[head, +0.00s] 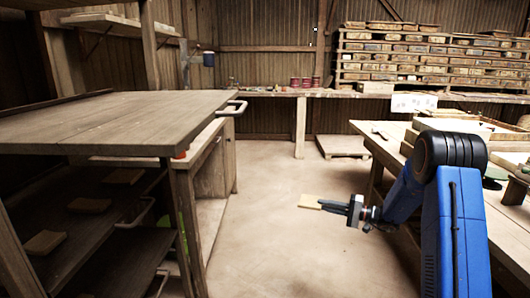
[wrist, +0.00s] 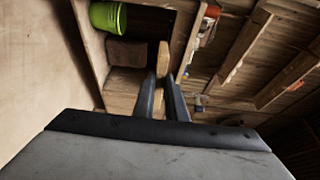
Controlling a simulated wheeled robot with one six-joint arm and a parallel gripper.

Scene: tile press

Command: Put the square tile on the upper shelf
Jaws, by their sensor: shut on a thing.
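My gripper (head: 326,205) is shut on a tan square tile (head: 308,201), held out in the air over the open floor. In the wrist view, the tile (wrist: 163,57) shows edge-on between the two dark fingers of my gripper (wrist: 162,82). At the left of the head view stands a wooden rack. Under its broad top board (head: 110,118), a dark upper shelf (head: 85,230) carries several flat tiles (head: 88,205) in a row. A lower shelf (head: 125,265) lies below it. The held tile is to the right of the rack, apart from it.
A wooden workbench (head: 385,150) stands at the right, beside my arm. A handle (head: 135,215) juts out from the rack's shelf side. A low pallet (head: 340,146) lies at the back. The floor between rack and bench is clear. The wrist view shows a green bucket (wrist: 106,17).

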